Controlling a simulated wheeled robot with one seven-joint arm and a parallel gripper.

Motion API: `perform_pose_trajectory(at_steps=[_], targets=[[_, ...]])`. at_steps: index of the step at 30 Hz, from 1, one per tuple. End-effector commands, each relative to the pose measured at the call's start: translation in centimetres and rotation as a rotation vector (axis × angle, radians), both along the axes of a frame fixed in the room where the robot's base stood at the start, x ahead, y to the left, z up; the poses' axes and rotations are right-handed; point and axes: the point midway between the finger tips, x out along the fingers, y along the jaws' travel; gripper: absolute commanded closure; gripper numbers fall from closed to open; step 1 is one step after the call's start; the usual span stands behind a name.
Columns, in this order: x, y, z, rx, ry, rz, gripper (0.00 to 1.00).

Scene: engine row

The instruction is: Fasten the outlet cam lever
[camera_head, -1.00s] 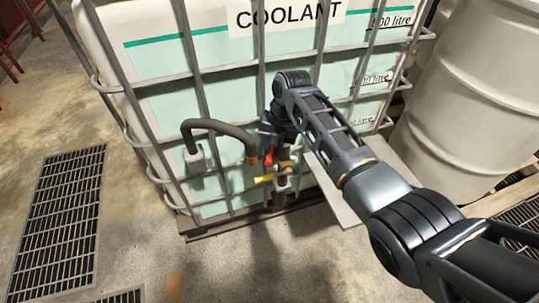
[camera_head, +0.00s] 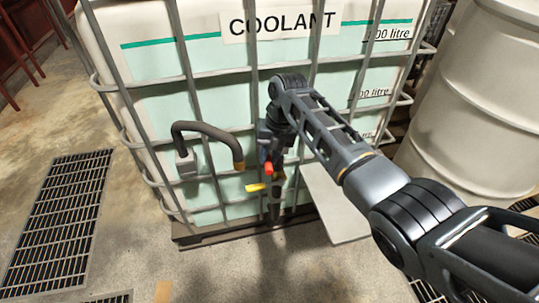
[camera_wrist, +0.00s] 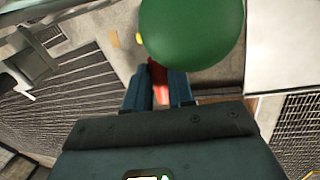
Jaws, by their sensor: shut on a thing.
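A red lever (camera_head: 267,168) stands at the outlet on the front of the coolant tank. A yellow handle (camera_head: 256,187) sits just below it. My gripper (camera_head: 267,155) is at the outlet, partly hidden by its own wrist. In the wrist view its two dark blue fingers (camera_wrist: 158,88) are shut on the red lever (camera_wrist: 157,72), which shows between them. A large green rounded thing (camera_wrist: 192,30) covers the upper middle of that view. The outlet fitting behind the gripper is mostly hidden, so I cannot tell how far the lever is turned.
The caged coolant tank (camera_head: 150,88) fills the middle. A dark hose (camera_head: 210,127) with a brass-coloured end arches left of the outlet. A pale flat panel (camera_head: 335,205) is right of it. A white drum (camera_head: 475,95) stands at the right. A floor grate (camera_head: 55,215) lies left on open floor.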

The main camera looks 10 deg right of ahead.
Motion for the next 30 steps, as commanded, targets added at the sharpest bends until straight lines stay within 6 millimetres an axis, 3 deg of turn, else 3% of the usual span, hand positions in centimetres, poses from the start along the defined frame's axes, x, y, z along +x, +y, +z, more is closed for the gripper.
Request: perform_pose_trajectory(at_steps=[4, 5, 12, 22, 30], targets=[[-0.1, -0.1, -0.1, -0.003, 0.002, 0.002, 1.0], [-0.1, -0.1, -0.1, -0.003, 0.002, 0.002, 0.74], [0.0, -0.1, 0.0, -0.002, 0.001, 0.001, 0.52], [0.1, -0.2, 0.7, 0.0, -0.002, 0.0, 0.52], [0.0, -1.0, 4.8, 0.0, -0.003, -0.001, 0.52]])
